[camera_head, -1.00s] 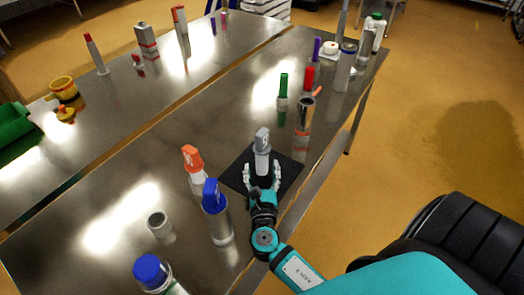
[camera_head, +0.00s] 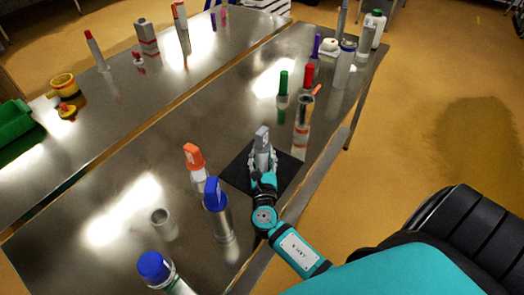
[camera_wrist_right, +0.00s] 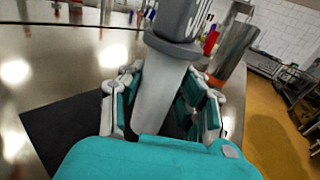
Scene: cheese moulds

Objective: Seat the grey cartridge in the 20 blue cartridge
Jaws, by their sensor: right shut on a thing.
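The grey cartridge (camera_head: 263,143) stands upright over the black mat, its darker grey head on top and a paler body below. My right gripper (camera_head: 263,165) is shut on its body, and the fingers hide part of it. In the right wrist view the pale body (camera_wrist_right: 160,98) is between the two fingers of my right gripper (camera_wrist_right: 166,100). A blue-topped cartridge (camera_head: 216,208) with a metallic body stands to the left and nearer; I cannot read a number on it. My left gripper is not in view.
The black mat (camera_head: 290,176) lies near the table's right edge. An orange-topped cartridge (camera_head: 194,160), an open grey cup (camera_head: 162,222) and a blue-capped bottle (camera_head: 154,267) stand on the left. Green (camera_head: 283,84) and red (camera_head: 308,76) tops stand farther back.

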